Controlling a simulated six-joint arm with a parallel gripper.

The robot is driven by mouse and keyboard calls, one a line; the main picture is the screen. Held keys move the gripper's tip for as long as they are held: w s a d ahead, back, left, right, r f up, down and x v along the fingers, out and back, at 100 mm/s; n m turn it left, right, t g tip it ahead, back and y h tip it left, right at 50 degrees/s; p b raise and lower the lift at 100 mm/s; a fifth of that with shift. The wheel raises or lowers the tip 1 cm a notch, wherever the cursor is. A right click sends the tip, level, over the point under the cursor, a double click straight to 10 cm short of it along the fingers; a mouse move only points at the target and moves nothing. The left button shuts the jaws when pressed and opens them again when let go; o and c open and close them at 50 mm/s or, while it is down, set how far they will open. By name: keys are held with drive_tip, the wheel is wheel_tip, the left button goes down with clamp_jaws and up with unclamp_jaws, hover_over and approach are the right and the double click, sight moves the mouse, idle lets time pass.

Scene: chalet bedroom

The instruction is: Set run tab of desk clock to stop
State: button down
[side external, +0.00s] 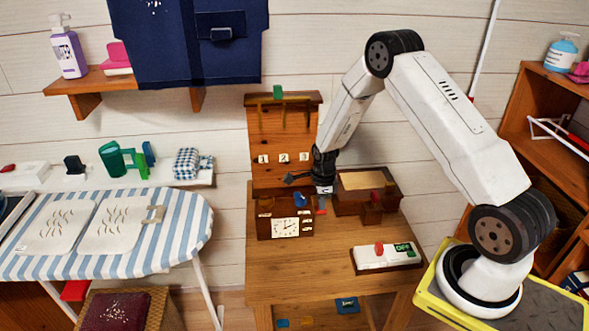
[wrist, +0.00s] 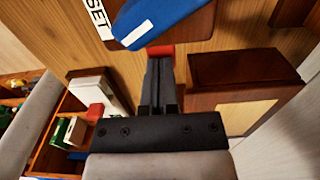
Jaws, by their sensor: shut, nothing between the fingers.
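The desk clock (side external: 286,227) is a brown wooden box with a white square dial, standing on the wooden desk. A blue piece (side external: 299,200) sits on its top. In the wrist view the blue piece (wrist: 160,18) lies beside a white label reading SET. A small red tab (wrist: 160,50) shows right at my fingertips; it also shows beside the clock in the side view (side external: 321,208). I cannot tell whether the fingers touch it. My gripper (wrist: 160,62) is shut and empty, pointing down at the clock's right end in the side view (side external: 323,195). The tab's base is hidden.
A dark wooden box (wrist: 245,68) stands close to the right of my fingers. A white switch plate (side external: 385,256) with a red knob and a green OFF label lies at the desk's front right. A tall wooden panel (side external: 283,110) stands behind the clock. Bare desk lies in front.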

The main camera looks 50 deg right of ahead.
sight(322, 213)
drive_tip(key=shift+f, duration=1.9)
drive_tip(key=shift+s+f, duration=0.1)
drive_tip(key=shift+f, duration=0.2)
drive_tip(key=shift+a, duration=0.1)
wheel_tip(322, 213, up, 15)
drive_tip(key=shift+w+f, duration=0.15)
drive_tip(key=shift+w, duration=0.1)
